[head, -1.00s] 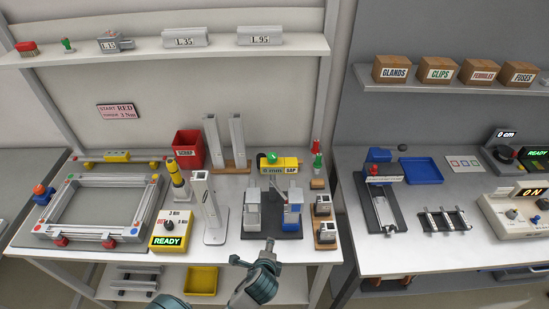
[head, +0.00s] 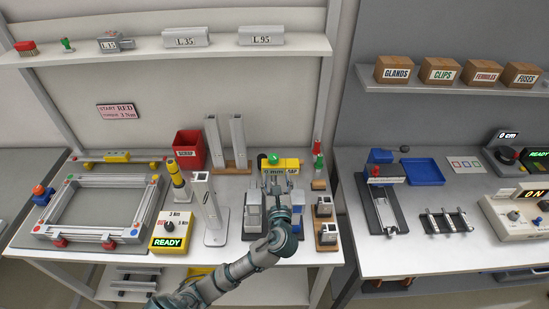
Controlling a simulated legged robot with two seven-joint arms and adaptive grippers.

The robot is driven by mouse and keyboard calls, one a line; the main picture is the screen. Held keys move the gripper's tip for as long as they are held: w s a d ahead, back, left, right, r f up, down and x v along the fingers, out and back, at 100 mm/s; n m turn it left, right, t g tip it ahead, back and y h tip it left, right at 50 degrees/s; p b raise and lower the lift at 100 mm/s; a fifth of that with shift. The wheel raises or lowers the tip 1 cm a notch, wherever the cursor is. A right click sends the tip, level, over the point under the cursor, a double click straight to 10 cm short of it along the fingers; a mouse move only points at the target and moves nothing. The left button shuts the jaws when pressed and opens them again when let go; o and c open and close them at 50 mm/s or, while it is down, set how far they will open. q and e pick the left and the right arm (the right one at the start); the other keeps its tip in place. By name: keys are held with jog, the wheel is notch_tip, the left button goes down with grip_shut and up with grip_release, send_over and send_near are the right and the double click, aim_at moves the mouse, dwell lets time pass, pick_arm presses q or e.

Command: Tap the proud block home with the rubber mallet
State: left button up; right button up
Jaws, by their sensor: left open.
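A rectangular aluminium frame (head: 62,206) with coloured corner pieces lies on the left bench. An orange and blue piece (head: 40,193) stands up at its left side; I cannot tell whether it is the proud block. My left gripper (head: 275,184) is open, in front of the yellow-topped station (head: 291,164), and hides its middle. I cannot tell whether it touches the station. My right gripper is out of view.
A yellow READY box (head: 171,228), a red scrap bin (head: 189,146) and upright metal profiles (head: 239,142) stand left of my gripper. Small blocks on wooden bases (head: 326,231) stand to its right. A yellow bar (head: 117,157) lies behind the frame. A gap separates the right bench (head: 400,259).

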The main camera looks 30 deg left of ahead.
aim_at(273, 162)
pick_arm(q)
jog(key=x, duration=0.9)
jog(key=shift+s+a+f, duration=0.15)
jog(key=shift+w+a, duration=0.1)
jog(key=shift+w, duration=0.4)
jog(key=shift+a, duration=0.15)
grip_shut()
